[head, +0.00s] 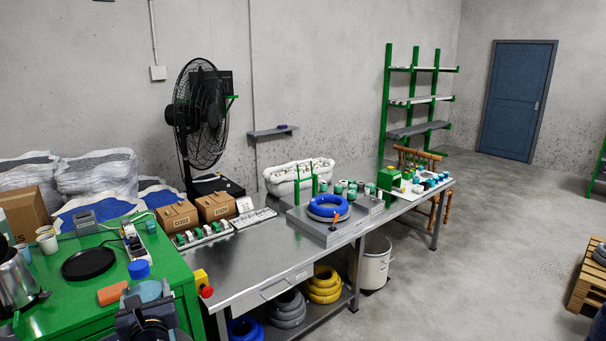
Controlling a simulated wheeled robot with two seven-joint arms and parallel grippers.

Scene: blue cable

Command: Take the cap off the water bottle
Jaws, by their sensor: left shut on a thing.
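The water bottle (149,290) is clear and pale blue-green, with a blue cap (139,269) on its top. It shows at the lower left, in front of the green cabinet top. My left gripper (143,304) is dark and is shut on the bottle's body, below the cap. The gripper hides the lower part of the bottle, so I cannot tell whether it touches a surface. My right gripper is not in view.
The green cabinet (70,312) holds a steel kettle (14,281), a black round plate (88,263), an orange-brown object (112,293) and a power strip (134,240). To the right, a metal workbench (240,272) carries a blue cable coil (328,206). Open floor lies farther right.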

